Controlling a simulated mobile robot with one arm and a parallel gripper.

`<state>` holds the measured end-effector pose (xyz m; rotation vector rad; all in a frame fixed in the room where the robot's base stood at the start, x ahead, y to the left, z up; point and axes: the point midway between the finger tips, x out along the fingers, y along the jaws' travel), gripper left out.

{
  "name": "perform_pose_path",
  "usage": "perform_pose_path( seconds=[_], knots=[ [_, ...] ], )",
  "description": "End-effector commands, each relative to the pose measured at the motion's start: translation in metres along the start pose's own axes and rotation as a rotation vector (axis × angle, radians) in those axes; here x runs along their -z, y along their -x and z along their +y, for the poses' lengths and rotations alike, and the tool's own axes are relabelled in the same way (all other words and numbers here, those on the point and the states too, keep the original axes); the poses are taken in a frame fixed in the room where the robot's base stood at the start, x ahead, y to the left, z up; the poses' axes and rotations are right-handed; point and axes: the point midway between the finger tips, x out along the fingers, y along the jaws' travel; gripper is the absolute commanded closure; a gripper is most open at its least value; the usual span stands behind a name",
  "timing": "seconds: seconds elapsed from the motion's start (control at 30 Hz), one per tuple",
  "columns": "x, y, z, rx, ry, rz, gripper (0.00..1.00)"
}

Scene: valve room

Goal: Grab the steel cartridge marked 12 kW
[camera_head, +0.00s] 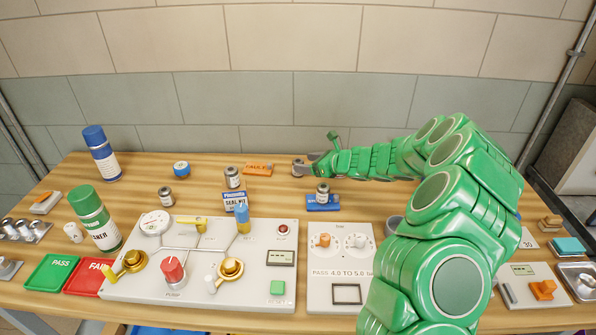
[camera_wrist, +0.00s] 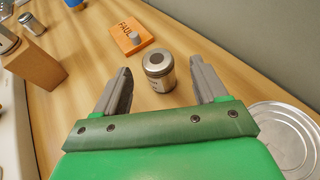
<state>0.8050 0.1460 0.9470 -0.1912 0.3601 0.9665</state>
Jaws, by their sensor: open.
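A small steel cartridge with a grey lid and a pale label (camera_wrist: 158,74) stands upright in the wrist view, between the tips of my gripper (camera_wrist: 161,68). Its label is too small to read, so I cannot tell whether it says 12 kW. In the head view this cartridge (camera_head: 298,168) is at the back of the bench, just left of my gripper (camera_head: 310,160). My gripper is open, with a gap on each side of the cartridge.
An orange FAULT block (camera_wrist: 130,40) lies just beyond the cartridge. A round silver lid (camera_wrist: 288,128) is right of my gripper in the wrist view. The seal kit box (camera_head: 236,201), a blue-topped pot (camera_head: 181,169) and the valve panel (camera_head: 200,260) are to the left.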

Motion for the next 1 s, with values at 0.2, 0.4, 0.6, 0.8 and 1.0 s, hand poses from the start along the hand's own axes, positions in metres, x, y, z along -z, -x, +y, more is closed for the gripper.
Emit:
perform_pose_path(
  seconds=[0.2, 0.4, 0.6, 0.8, 1.0],
  knots=[
    [0.001, -0.028, 0.003, 0.0, 0.002, 0.003, 0.28],
    [0.001, -0.043, 0.003, 0.0, 0.0, 0.003, 0.28],
    [0.001, -0.043, 0.003, 0.0, 0.0, 0.002, 0.28],
    [0.001, -0.043, 0.003, 0.0, 0.0, 0.002, 0.59],
    [0.001, -0.043, 0.003, 0.0, 0.0, 0.002, 0.89]
  ],
)
